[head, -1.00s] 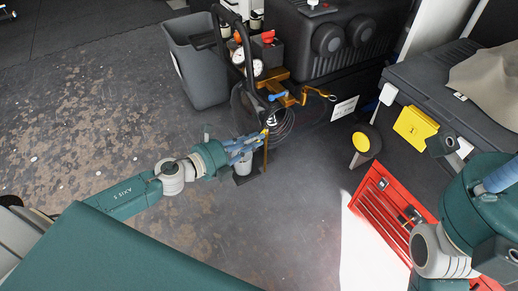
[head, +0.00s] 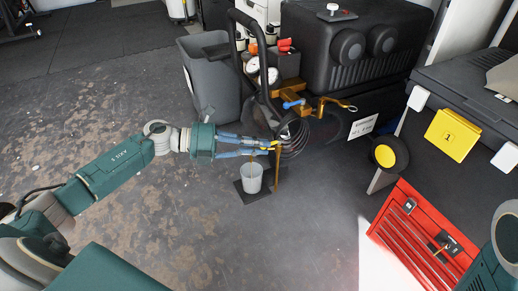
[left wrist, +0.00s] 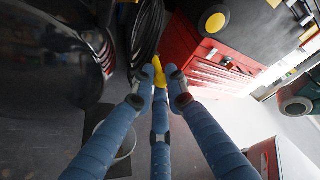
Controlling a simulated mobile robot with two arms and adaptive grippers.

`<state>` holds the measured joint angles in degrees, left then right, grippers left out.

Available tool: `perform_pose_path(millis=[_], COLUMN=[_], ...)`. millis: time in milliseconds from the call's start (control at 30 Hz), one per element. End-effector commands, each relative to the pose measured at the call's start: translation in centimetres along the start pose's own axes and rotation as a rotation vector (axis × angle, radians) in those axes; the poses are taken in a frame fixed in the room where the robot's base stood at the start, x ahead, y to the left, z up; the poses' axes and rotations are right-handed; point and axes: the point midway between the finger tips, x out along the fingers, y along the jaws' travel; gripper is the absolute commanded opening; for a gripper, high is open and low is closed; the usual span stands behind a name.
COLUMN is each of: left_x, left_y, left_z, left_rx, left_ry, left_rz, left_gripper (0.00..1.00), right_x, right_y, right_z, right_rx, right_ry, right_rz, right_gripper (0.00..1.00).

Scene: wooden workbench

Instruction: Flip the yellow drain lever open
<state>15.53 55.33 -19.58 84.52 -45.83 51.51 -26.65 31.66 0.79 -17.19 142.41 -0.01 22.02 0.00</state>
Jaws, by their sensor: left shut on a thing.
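The yellow drain lever (head: 275,143) shows as a small yellow piece at the tips of my left gripper (head: 273,147). In the left wrist view the lever (left wrist: 158,72) lies between the fingertips, and my left gripper (left wrist: 161,78) is shut on it. A thin brown vertical strip (head: 277,172) runs down from beside the lever toward the floor; I cannot tell whether it is a pipe or liquid. A pale bucket (head: 252,180) stands on a dark mat to the left of the strip, below the left fingers. My right gripper is out of view.
A black compressor (head: 340,60) with a black tube frame, gauges and brass fittings (head: 290,106) stands behind the lever. A grey bin (head: 212,80) is behind the left gripper. A red tool chest (head: 420,235) is at the right. Floor in front is clear.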

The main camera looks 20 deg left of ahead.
Motion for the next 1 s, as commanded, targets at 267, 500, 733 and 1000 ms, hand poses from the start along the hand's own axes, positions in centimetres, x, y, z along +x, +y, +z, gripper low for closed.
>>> perform_pose_path(millis=[267, 500, 733, 1000], left_x=[0.1, 0.1, -0.2, -4.5], left_y=[-0.3, -0.2, -0.1, 0.2], left_z=[0.0, 0.0, 0.0, -0.1], left_rx=[0.001, 0.0, 0.0, -0.002], left_ry=[0.001, 0.001, 0.0, 0.003], left_rz=[-0.007, -0.005, -0.001, 0.004], left_gripper=[0.0, 0.27, 0.27, 0.27], right_x=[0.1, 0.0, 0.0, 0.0], right_y=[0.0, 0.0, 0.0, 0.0], right_z=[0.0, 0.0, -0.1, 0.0], right_rx=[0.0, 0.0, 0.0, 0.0], right_ry=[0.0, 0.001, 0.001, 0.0], right_rz=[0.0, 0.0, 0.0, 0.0], right_gripper=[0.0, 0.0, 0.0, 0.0])
